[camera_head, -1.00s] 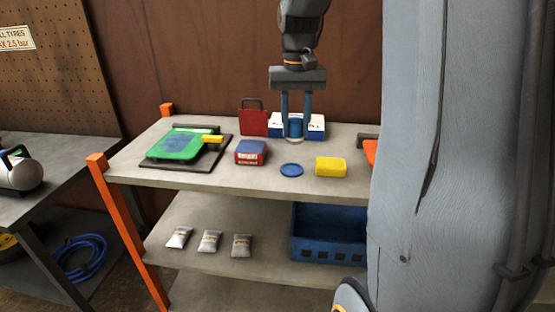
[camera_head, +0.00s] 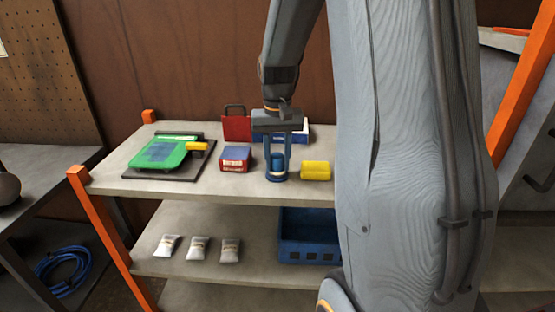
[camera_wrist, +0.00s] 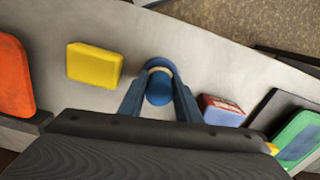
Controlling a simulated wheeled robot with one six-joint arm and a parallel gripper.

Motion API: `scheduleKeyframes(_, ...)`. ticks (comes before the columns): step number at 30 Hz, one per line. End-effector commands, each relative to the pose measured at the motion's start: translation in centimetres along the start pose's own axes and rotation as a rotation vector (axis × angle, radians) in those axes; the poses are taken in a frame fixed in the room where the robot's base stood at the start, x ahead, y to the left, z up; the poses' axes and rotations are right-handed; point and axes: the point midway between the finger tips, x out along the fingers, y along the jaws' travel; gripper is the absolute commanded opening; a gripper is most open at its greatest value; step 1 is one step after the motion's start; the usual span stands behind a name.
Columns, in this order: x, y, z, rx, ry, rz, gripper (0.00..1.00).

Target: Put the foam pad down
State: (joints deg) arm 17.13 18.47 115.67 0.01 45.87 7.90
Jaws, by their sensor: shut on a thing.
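My gripper (camera_head: 277,162) is shut on a small blue rounded piece (camera_wrist: 160,90), which I take to be the foam pad. The pad is between the two blue fingers, low over the shelf top. A flat blue disc (camera_head: 276,178) lies directly below it and is partly hidden by the pad and fingers. I cannot tell whether the pad touches the disc. In the wrist view the pad shows between the fingertips, with a pale ring edge behind it.
A yellow block (camera_head: 316,170) is close to the right of the gripper; a blue and red box (camera_head: 236,158) is close to the left. A green tool (camera_head: 166,153) lies on a dark mat farther left. A red case (camera_head: 237,124) stands behind. The front shelf strip is clear.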

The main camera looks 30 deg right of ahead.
Motion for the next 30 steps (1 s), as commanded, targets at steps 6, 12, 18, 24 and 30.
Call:
scheduleKeyframes(6, 0.1, 0.0, 0.0, 0.0, 0.0, 0.0, 0.12)
scheduleKeyframes(12, 0.3, 0.0, 0.0, 0.0, 0.0, 0.0, 0.49)
scheduleKeyframes(18, 0.2, 0.0, 0.0, 0.0, 0.0, 0.0, 0.49)
scheduleKeyframes(24, -0.4, 0.0, -0.1, 0.0, 0.003, 0.0, 0.49)
scheduleKeyframes(30, -3.7, 0.0, -0.2, 0.0, 0.006, -0.001, 0.49)
